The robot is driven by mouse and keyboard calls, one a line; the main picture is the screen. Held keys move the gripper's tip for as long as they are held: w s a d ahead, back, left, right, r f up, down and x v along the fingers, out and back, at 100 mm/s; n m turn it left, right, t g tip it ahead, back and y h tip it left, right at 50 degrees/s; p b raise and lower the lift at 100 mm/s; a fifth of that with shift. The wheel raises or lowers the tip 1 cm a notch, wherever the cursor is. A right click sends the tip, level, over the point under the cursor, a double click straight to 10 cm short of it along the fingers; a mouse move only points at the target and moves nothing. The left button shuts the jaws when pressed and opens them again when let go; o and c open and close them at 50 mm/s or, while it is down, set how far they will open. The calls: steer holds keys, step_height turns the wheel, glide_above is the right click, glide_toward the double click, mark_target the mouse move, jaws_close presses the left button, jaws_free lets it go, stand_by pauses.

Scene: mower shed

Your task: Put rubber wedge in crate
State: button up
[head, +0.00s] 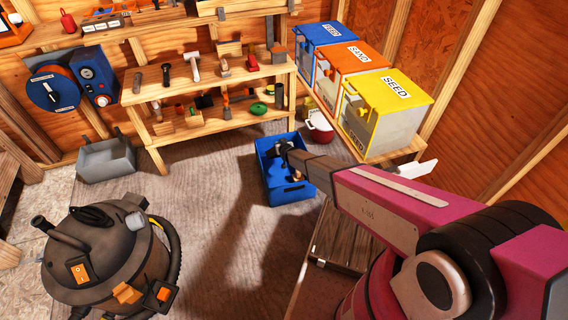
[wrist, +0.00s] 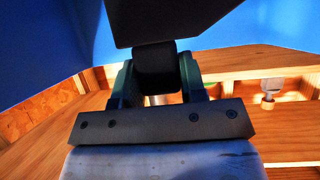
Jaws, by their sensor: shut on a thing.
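The blue crate (head: 293,193) stands on the floor right of centre in the head view. My arm reaches over it, and my gripper (head: 285,147) is at its far side. In the wrist view, my gripper (wrist: 157,75) is shut on a dark block, which I take to be the rubber wedge (wrist: 180,18). Blue surfaces, apparently the crate walls, fill both upper corners there. The wedge cannot be made out in the head view. I cannot tell whether it touches the crate.
A wooden bench (head: 140,97) with tools stands behind the crate. Blue, orange and yellow bins (head: 385,125) stand at the right, with a red pot (head: 320,128) nearby. A grey tub (head: 107,160) and a vacuum (head: 100,265) are at the left. Carpet between is clear.

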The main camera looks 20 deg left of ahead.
step_height(320, 180, down, 8)
steer(key=shift+f, duration=0.15)
stand_by(0.3)
steer(key=shift+f, duration=0.15)
steer(key=o, duration=1)
steer(key=shift+o, duration=0.2)
